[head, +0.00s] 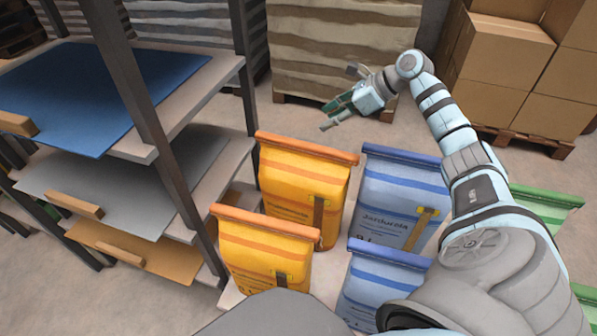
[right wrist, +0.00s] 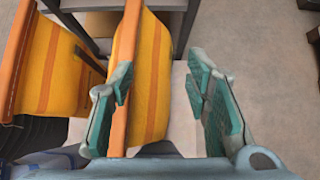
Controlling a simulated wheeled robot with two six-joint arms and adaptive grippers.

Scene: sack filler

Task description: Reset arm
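My right arm reaches in from the right side of the head view, above the sacks. Its gripper (head: 337,114) is above and beyond the orange sacks and points left. In the right wrist view the right gripper (right wrist: 162,88) has its fingers wide apart with nothing held between them. The far orange sack (head: 300,190) lies below it, and its rolled top shows behind the left finger. The near orange sack (head: 262,255) stands in front of the far one. My left gripper is in neither view.
Two blue sacks (head: 397,197) stand right of the orange ones, with green sacks (head: 546,206) at the far right, partly behind my arm. A shelf rack (head: 150,115) with coloured sheets stands left. A wrapped pallet (head: 335,55) and cardboard boxes (head: 505,50) stand behind.

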